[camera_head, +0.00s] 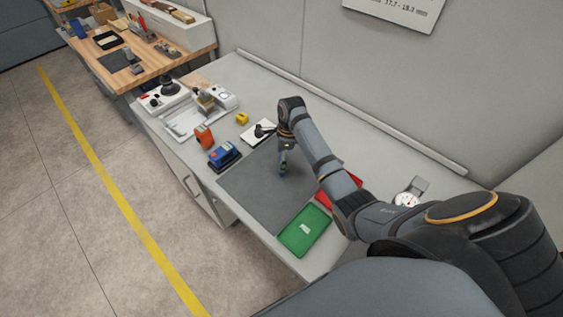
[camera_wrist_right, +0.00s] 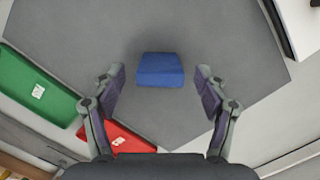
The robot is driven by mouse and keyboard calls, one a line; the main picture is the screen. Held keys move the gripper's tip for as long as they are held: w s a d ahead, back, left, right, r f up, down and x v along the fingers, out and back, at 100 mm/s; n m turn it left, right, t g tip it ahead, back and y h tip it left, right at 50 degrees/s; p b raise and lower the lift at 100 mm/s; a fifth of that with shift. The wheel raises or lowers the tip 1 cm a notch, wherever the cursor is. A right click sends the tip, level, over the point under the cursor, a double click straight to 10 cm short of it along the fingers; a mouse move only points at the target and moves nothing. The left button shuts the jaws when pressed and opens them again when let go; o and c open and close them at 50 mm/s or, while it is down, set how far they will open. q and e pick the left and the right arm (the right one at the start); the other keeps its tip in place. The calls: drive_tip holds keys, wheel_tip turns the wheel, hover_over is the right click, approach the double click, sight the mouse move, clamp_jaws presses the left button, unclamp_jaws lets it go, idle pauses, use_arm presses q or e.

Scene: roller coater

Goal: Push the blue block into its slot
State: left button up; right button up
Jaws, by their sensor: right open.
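In the right wrist view a blue block (camera_wrist_right: 160,70) lies on the dark grey mat (camera_wrist_right: 75,40). My right gripper (camera_wrist_right: 158,88) is open, its fingers apart on either side of the block's line, with the block between and slightly beyond the fingertips; they do not touch it. In the head view my right gripper (camera_head: 283,172) points down over the mat (camera_head: 245,195), and I cannot make out the block there. I cannot identify a slot in either view. My left gripper is not in view.
A green tray (camera_head: 305,231) and a red tray (camera_head: 345,188) lie at the mat's near side. A blue item on a dark base (camera_head: 224,157), an orange device (camera_head: 204,136) and a yellow item (camera_head: 242,118) stand beyond it. The mat's left part is clear.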

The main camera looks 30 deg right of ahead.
drive_tip(key=shift+a+f, duration=0.1)
drive_tip(key=shift+f, duration=0.55)
drive_tip(key=c, duration=1.3)
drive_tip(key=shift+r, duration=0.1)
